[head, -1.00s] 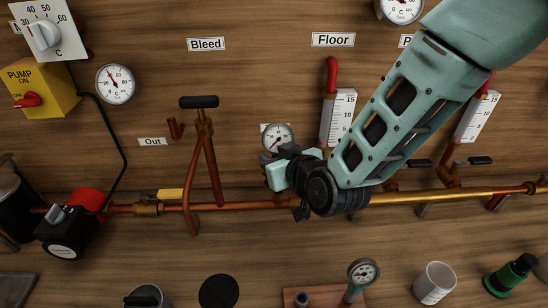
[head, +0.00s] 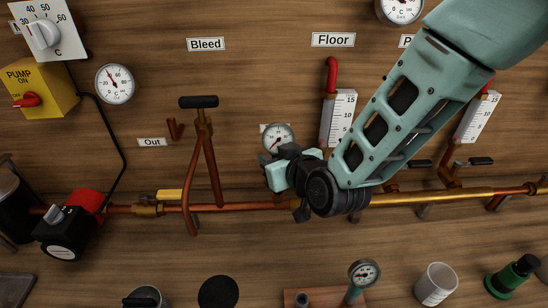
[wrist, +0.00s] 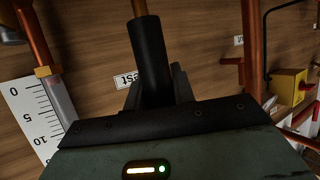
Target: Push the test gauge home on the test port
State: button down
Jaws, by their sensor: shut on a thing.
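The test gauge (head: 278,139), a small round white dial, stands upright in front of a white wall label, just above the copper pipe line. My gripper (head: 282,168) is shut on it below the dial. In the wrist view its black cylindrical body (wrist: 153,60) sits between my fingers, and a brass-coloured stem (wrist: 139,7) shows at the cylinder's far end. My gripper hides the dial there. The test port is hidden behind my gripper in the head view, so I cannot tell how far the gauge is seated. A label ending in "est" (wrist: 127,80) shows behind my fingers.
The bleed T-handle (head: 199,102) and its copper pipes stand left of my gripper. The Floor flow meter (head: 338,118) is close on the right, beside my arm. A second gauge (head: 363,273) stands on a wooden block below. A white cup (head: 435,284) is right of it.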

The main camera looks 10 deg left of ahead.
jog(key=shift+f+b, duration=1.35)
dwell(0.3)
jog(key=c, duration=1.1)
grip_release()
jog(key=shift+v, duration=2.95)
